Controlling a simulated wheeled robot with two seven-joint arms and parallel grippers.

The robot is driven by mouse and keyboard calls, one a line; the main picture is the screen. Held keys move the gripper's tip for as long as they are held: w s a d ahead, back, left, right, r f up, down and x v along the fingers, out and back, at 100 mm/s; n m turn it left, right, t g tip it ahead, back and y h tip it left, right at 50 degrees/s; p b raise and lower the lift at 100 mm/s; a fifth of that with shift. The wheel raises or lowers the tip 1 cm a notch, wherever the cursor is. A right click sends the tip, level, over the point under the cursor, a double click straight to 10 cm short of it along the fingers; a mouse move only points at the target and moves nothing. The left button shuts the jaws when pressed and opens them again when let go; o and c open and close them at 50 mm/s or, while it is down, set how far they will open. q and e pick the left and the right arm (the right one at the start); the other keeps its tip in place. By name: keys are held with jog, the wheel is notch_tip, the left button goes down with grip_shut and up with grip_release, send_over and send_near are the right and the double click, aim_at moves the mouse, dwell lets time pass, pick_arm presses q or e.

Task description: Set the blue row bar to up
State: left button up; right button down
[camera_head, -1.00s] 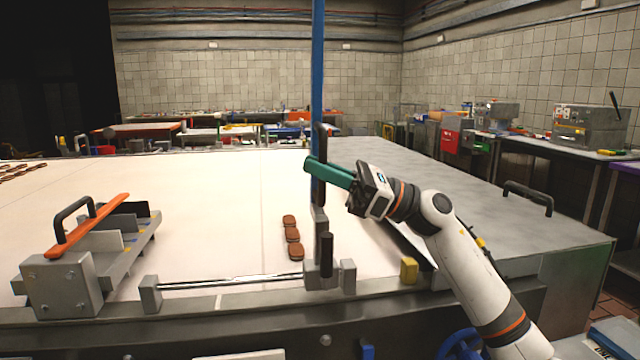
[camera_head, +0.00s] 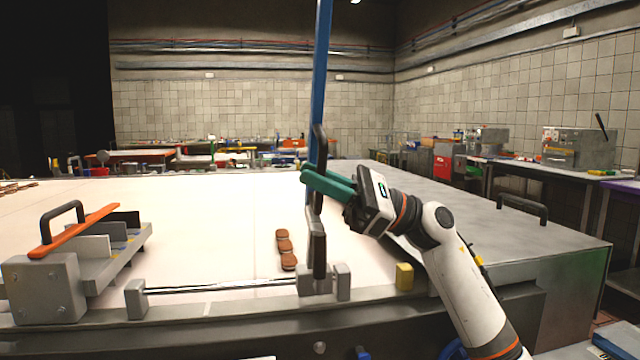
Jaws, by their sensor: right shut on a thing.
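The blue row bar (camera_head: 321,80) stands nearly upright at the front edge of the cream belt, its top leaning slightly right and leaving the picture. A black handle (camera_head: 319,140) sits on its lower part, above a grey pivot bracket (camera_head: 313,283). My right gripper (camera_head: 318,183), with green fingers, comes in from the right and is shut on the bar's lower part at the handle. The fingers hide part of the handle, so the exact contact cannot be told. My left gripper is not in view.
Brown biscuits (camera_head: 285,250) lie in a short row on the belt (camera_head: 210,215), left of the bracket. A grey fixture with an orange bar (camera_head: 75,231) stands at left. A yellow block (camera_head: 404,275) sits on the front rail. The grey tabletop at right is mostly clear.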

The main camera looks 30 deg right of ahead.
jog(key=shift+a+f, duration=0.15)
jog(key=shift+a, duration=0.05)
jog(key=c, duration=1.8)
grip_release()
jog(key=shift+g, duration=0.3)
jog(key=o, duration=0.3)
jog(key=shift+s+d, duration=0.1)
jog(key=shift+s, duration=0.05)
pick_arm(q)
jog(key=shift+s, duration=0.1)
pick_arm(e)
jog(key=shift+o, duration=0.2)
jog(key=shift+d, duration=0.1)
